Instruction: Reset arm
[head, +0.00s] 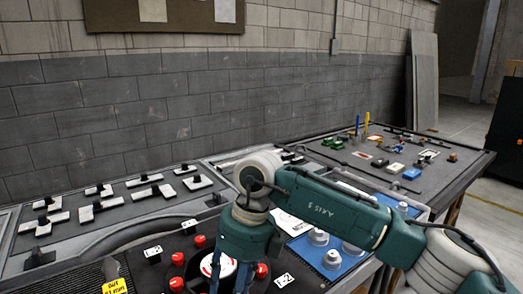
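My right arm comes in from the right, bends at an elbow above the table, and points down at the bottom centre. Its gripper (236,272) is over a black panel (190,243), in front of a white round part with red on it (211,262). The fingertips run past the bottom edge, so I cannot tell whether it is open, shut or touching that part. My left gripper is out of view.
Red knobs (177,258) and small white number cards surround the white part. A yellow label (116,276) lies at lower left. A blue panel with grey cylinders (330,258) is under my forearm. A grey board with small parts (385,155) is behind. A brick wall (130,105) borders the tables.

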